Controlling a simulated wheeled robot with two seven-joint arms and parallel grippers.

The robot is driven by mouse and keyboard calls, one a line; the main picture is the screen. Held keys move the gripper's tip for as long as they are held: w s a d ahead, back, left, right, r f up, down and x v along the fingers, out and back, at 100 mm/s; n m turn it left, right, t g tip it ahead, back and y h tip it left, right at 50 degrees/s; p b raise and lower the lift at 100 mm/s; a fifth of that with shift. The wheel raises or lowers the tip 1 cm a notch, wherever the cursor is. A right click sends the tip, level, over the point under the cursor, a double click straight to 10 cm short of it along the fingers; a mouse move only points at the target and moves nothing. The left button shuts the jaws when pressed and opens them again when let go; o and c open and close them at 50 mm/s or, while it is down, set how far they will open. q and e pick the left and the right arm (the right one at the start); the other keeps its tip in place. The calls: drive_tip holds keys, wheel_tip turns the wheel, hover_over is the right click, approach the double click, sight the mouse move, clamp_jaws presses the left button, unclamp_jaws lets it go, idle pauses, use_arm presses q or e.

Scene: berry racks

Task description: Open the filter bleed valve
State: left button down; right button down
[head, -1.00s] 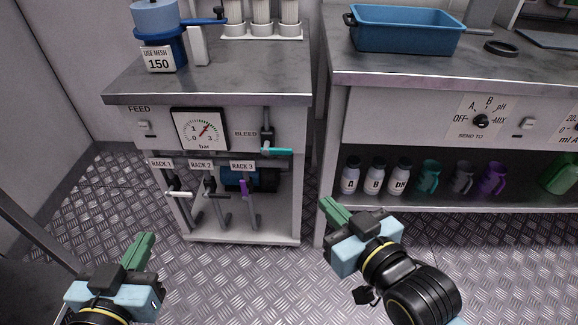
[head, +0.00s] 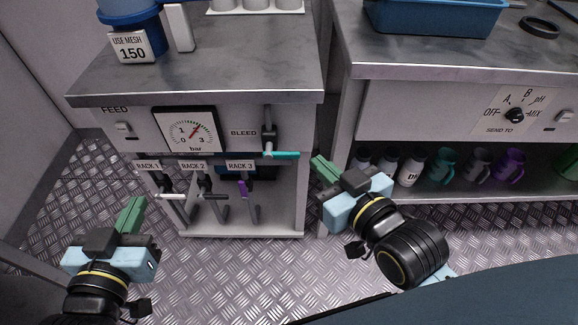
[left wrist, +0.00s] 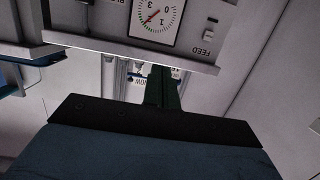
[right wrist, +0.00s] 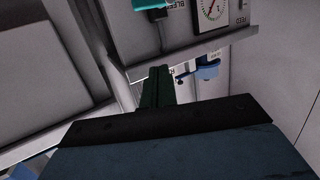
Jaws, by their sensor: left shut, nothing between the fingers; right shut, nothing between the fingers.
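The bleed valve has a teal handle (head: 281,154) beside the BLEED label (head: 244,133), at the right of the feed cabinet's front. The handle lies sideways, pointing right from its vertical pipe. It also shows in the right wrist view as a teal piece (right wrist: 150,4) at the top edge. My right gripper (head: 322,167) is shut and empty, to the right of the handle and a little lower in the picture, apart from it. My left gripper (head: 131,209) is shut and empty, at the lower left in front of the cabinet, well away from the bleed valve.
Below the gauge (head: 186,130) hang rack valves with white (head: 172,197), black and purple (head: 243,188) handles. The cabinet top (head: 220,75) overhangs the front. At right, a shelf (head: 470,200) holds bottles and jugs beneath another counter. Patterned floor lies between.

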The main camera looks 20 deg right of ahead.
drive_tip(key=w+a+f+m+t+y, duration=0.15)
drive_tip(key=a+f+m, duration=0.25)
drive_tip(key=m, duration=0.6)
drive_tip(key=w+a+f+m+t+h, duration=0.1)
drive_tip(key=w+a+f+m+t, duration=0.25)
drive_tip(key=m, duration=0.55)
use_arm(q)
drive_tip(key=shift+w+d+r+t+h, duration=0.2)
drive_tip(key=shift+r+t+h, duration=0.15)
drive_tip(key=shift+r, duration=0.3)
use_arm(e)
drive_tip(key=s+d+f+m+h, duration=0.1)
drive_tip(key=f+m+h, duration=0.4)
drive_tip(key=m, duration=0.6)
drive_tip(key=s+d+f+m+h, duration=0.1)
drive_tip(key=s+f+m+h, duration=0.2)
drive_tip(key=m, duration=0.9)
wheel_tip(320, 180, down, 4)
drive_tip(key=shift+s+r+h, duration=0.1)
drive_tip(key=shift+s+h, duration=0.05)
drive_tip(key=shift+h, duration=0.9)
